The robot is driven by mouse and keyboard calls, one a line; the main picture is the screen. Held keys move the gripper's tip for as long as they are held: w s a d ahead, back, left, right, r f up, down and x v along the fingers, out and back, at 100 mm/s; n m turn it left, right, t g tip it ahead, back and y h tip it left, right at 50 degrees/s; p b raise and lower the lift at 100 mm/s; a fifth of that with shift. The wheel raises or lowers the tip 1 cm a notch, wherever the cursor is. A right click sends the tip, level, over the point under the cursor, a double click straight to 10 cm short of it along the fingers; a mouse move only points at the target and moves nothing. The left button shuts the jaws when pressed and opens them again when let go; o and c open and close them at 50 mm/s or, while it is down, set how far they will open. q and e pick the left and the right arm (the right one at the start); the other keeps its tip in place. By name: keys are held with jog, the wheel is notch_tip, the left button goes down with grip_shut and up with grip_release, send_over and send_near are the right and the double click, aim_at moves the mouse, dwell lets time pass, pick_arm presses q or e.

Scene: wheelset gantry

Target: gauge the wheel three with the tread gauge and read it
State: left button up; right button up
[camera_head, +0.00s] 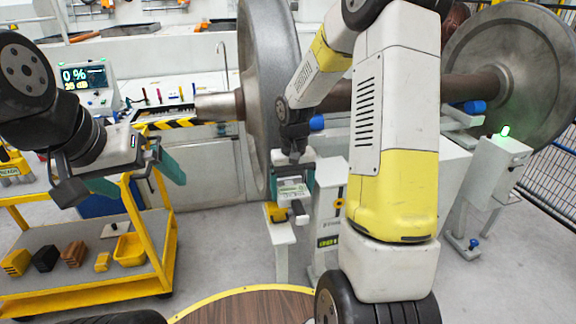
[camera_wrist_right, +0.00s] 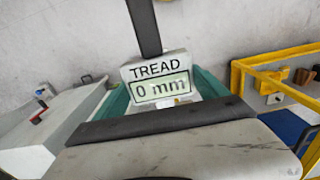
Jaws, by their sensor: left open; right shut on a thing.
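The tread gauge (camera_head: 293,191) is a light block with a small display, held low at the near side of the left wheel (camera_head: 270,75). In the right wrist view the gauge (camera_wrist_right: 157,70) reads "TREAD 0 mm". My right gripper (camera_head: 291,183) is shut on it, its teal fingers on both sides. Whether the gauge touches the wheel cannot be told. The wheelset has a second wheel (camera_head: 520,75) at the right, joined by an axle (camera_head: 420,92); no number is legible on either. My left gripper (camera_head: 138,178) is open and empty above the yellow cart.
The yellow cart (camera_head: 80,288) at the left carries small blocks and a yellow bin (camera_head: 129,250). A monitor (camera_head: 85,77) reads "0 %". Grey stands support the wheelset; a box with a lit green lamp (camera_head: 504,131) stands right. My right arm covers part of the axle.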

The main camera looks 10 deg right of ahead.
jog(key=r, duration=0.6)
jog(key=shift+s+d, duration=0.25)
jog(key=shift+s, duration=0.1)
jog(key=shift+w+a, duration=0.1)
jog(key=shift+w, duration=2.6)
jog(key=shift+w+a, duration=0.1)
jog(key=shift+w, duration=2.2)
jog(key=shift+s, duration=0.1)
send_over(293, 189)
dwell(0.9)
